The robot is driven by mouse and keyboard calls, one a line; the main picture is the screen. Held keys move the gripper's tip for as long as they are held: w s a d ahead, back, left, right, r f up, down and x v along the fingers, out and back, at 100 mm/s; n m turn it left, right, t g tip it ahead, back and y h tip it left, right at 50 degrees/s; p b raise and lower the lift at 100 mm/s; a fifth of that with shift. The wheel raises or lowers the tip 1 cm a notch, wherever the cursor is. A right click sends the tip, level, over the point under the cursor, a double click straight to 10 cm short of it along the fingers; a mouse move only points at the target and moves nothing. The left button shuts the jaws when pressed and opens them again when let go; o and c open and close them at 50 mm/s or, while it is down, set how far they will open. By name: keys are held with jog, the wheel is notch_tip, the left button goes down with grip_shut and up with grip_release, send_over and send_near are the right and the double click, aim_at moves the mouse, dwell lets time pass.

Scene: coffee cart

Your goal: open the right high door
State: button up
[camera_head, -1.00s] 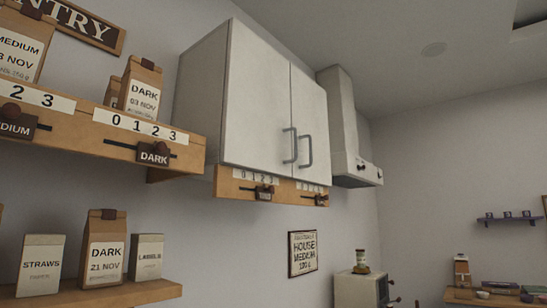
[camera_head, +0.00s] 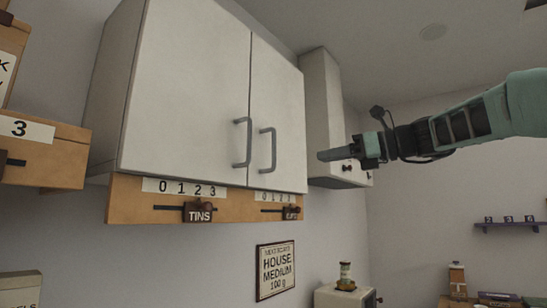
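The white wall cabinet has two tall doors, both closed. The right high door (camera_head: 285,115) carries a grey bar handle (camera_head: 268,150) near its left edge. The left door (camera_head: 190,90) has a matching handle (camera_head: 243,142) near its right edge. My gripper (camera_head: 322,156) is in the air to the right of the right handle, apart from it in the picture, pointing left. Its fingers show edge-on as one dark shape, so I cannot tell if they are open or shut. Nothing is visibly held.
A grey-white hood (camera_head: 322,110) with knobs is right of the cabinet. A wooden rail (camera_head: 140,205) with number strips and sliders runs under the doors. A framed sign (camera_head: 275,270) hangs below. A wooden shelf (camera_head: 45,150) is at the left.

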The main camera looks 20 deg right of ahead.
notch_tip(320, 180, up, 4)
jog(key=d+m, duration=0.1)
jog(key=d, duration=0.1)
jog(key=p, duration=0.7)
send_over(274, 164)
jog(key=d, duration=0.1)
jog(key=shift+w+a+t+y, duration=0.3)
jog(key=shift+a+t, duration=0.1)
grip_shut()
